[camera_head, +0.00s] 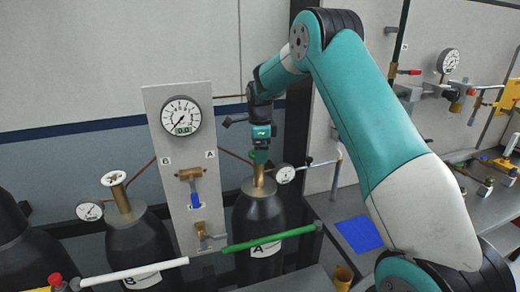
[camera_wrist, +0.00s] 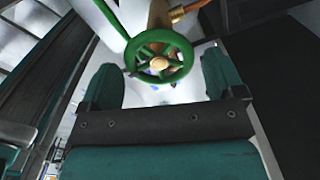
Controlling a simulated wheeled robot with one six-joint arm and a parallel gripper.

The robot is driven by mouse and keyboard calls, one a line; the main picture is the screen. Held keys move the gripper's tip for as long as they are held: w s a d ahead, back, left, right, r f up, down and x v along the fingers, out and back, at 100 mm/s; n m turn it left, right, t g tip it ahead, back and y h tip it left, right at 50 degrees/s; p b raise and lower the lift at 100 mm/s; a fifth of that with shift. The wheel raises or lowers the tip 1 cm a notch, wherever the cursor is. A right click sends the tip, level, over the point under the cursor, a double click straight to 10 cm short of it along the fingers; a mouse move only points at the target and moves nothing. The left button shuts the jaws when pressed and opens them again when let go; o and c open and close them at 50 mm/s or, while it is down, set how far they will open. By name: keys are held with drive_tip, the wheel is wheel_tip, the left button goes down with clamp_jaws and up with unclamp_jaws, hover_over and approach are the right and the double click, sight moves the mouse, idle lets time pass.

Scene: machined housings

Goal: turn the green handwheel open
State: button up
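The green handwheel (camera_wrist: 160,62) shows in the wrist view as a spoked ring with a brass hub. In the head view the handwheel (camera_head: 259,157) sits on the brass valve of black cylinder A (camera_head: 262,222), partly hidden under my gripper (camera_head: 261,145). My gripper points down over the wheel. In the wrist view its two teal fingers stand apart, one on each side of the wheel, with gaps between them and the rim. The gripper holds nothing. Whether the fingertips are level with the rim is hard to tell.
A grey panel (camera_head: 178,137) with a gauge stands left of cylinder A. A green bar (camera_head: 270,239) and a white bar (camera_head: 136,271) cross in front. Cylinder B (camera_head: 140,248) has a white handwheel (camera_head: 113,178). A small gauge (camera_head: 285,173) sits right of the valve.

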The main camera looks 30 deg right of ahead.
drive_tip(key=c, duration=0.7)
